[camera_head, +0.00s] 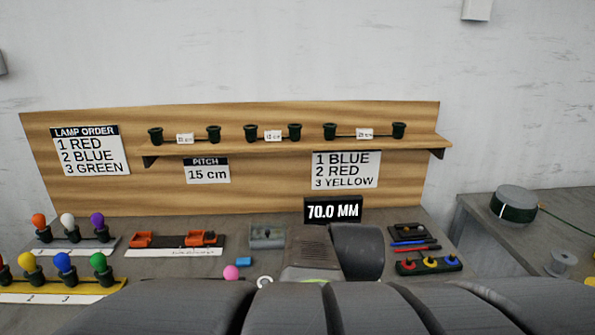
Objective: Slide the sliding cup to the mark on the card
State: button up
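A dark rail with two orange blocks lies on the bench at the left, with a white scale strip (175,252) along its front. The left orange block (140,240) sits near the rail's left end and the right orange block (201,239) near its right end. I cannot tell for sure which one is the sliding cup. The pitch card (208,172) on the wooden board reads 15 cm. The scale's small marks are too fine to read. My gripper does not show clearly; large dark parts of my arm fill the lower middle.
Lamp holders with coloured bulbs (64,263) stand left of the rail. A display (333,210) reads 70.0 MM. A tray with coloured knobs (429,266) is further right.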

aim_at(196, 237)
jog(key=i+j+u, duration=0.15)
jog(key=j+u, duration=0.2)
jog(key=i+j+u, duration=0.15)
jog(key=j+u, duration=0.15)
jog(key=i+j+u, duration=0.2)
jog(key=u, duration=0.15)
